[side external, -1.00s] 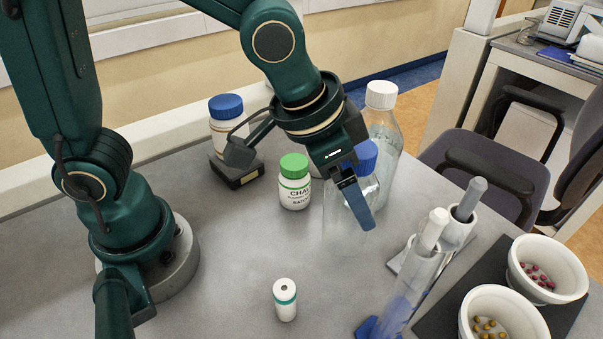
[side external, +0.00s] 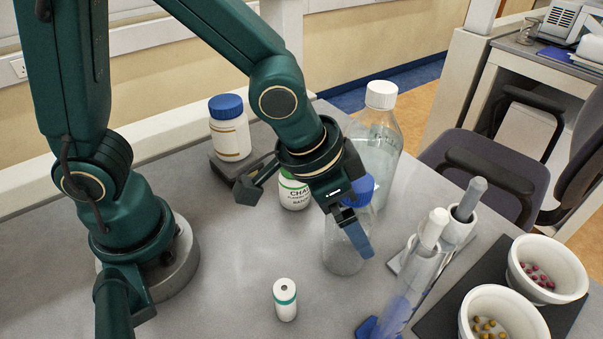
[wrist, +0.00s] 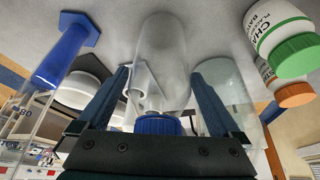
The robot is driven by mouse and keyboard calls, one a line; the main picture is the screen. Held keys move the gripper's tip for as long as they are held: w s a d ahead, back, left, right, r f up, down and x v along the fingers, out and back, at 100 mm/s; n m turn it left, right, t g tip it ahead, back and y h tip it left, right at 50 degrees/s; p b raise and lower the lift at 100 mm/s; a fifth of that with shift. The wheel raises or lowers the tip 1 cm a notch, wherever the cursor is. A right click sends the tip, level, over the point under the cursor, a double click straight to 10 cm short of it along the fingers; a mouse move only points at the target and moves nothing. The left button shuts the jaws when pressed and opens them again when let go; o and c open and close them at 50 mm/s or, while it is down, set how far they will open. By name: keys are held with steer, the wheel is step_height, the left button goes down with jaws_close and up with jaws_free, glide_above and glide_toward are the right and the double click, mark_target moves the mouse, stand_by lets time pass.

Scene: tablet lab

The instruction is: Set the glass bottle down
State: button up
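The glass bottle (side external: 343,250) is clear with a blue cap (side external: 358,190). It stands upright at the middle of the bench in the side view, and I cannot tell whether its base touches the surface. My gripper (side external: 357,232) is around it from above, with a blue finger in front of its body. In the wrist view the bottle (wrist: 163,60) lies between my two fingers (wrist: 160,75), and their tips meet the sides of its body. The blue cap shows close to my palm. Part of the bottle is hidden by the gripper in the side view.
A larger white-capped bottle (side external: 378,145) and a green-labelled jar (side external: 294,192) stand behind. A small white vial (side external: 285,300) is in front. A cylinder with a blue base (side external: 405,295), pestles and bowls of pills (side external: 545,270) are at right. Bench left of the vial is clear.

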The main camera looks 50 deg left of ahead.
steer(key=v, duration=1.2)
steer(key=s+a+f+n+t+y, duration=0.1)
steer(key=s+a+n, duration=0.3)
steer(key=a, duration=0.6)
steer(key=shift+s+a+f+y, duration=0.35)
steer(key=shift+f+y, duration=0.05)
steer(key=shift+f, duration=0.35)
